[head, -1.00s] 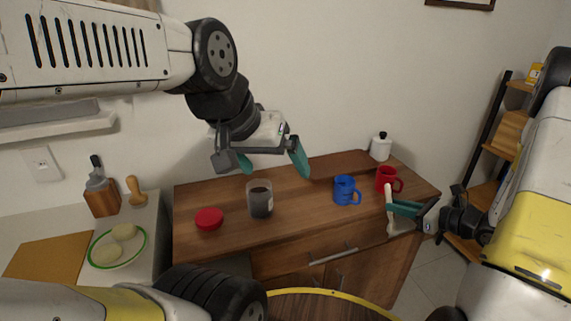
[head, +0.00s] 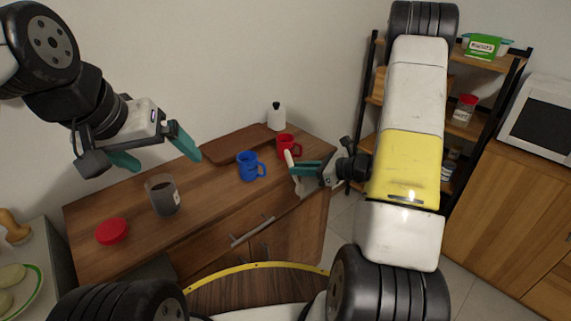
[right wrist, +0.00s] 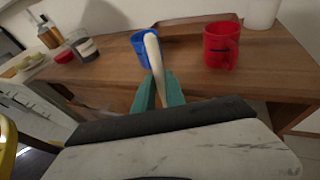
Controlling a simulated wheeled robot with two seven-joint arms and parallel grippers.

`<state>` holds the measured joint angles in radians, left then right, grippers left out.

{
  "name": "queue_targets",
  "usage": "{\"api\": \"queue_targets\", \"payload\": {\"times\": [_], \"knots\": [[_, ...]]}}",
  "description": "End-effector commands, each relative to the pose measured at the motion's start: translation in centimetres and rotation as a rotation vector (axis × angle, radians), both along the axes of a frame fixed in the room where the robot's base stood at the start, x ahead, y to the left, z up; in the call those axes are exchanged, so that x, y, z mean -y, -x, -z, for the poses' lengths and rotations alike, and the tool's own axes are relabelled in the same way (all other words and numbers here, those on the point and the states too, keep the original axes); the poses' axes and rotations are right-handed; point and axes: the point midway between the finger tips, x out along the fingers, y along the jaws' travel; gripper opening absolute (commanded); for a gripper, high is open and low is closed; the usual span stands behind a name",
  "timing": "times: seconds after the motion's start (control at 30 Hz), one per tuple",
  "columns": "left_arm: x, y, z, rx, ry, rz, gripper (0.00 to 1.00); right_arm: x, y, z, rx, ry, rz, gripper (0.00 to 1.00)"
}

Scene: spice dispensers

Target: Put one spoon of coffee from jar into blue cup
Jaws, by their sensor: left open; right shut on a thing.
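The coffee jar (head: 163,197), clear with dark contents and no lid on, stands on the wooden cabinet top; it also shows in the right wrist view (right wrist: 86,47). Its likely lid, a red disc (head: 112,231), lies left of it. The blue cup (head: 247,167) stands upright to the right of the jar and shows in the right wrist view (right wrist: 140,46). My left gripper (head: 153,153) is open and empty, above and behind the jar in the picture. My right gripper (head: 298,169) is shut on a pale spoon (right wrist: 154,50) near the cabinet's right front edge, apart from the blue cup.
A red cup (head: 288,145) stands right of the blue cup, close to my right gripper. A white canister (head: 276,116) with a dark knob stands behind. A shelf rack (head: 462,128) and a microwave (head: 540,112) are at the right. The cabinet top between jar and blue cup is clear.

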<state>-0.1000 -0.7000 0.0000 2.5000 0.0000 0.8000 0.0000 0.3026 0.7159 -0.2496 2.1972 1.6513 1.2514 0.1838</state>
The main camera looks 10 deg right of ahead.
Motion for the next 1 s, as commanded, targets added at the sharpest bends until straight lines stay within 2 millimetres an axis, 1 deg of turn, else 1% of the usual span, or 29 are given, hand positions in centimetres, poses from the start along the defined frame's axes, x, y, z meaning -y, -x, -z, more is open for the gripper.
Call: {"api": "queue_targets", "payload": {"times": [1.0], "knots": [[0.0,0.0,0.0,0.000,0.000,0.000,0.95,0.0,-0.1,-15.0,0.006,0.002,-0.001,0.00]]}}
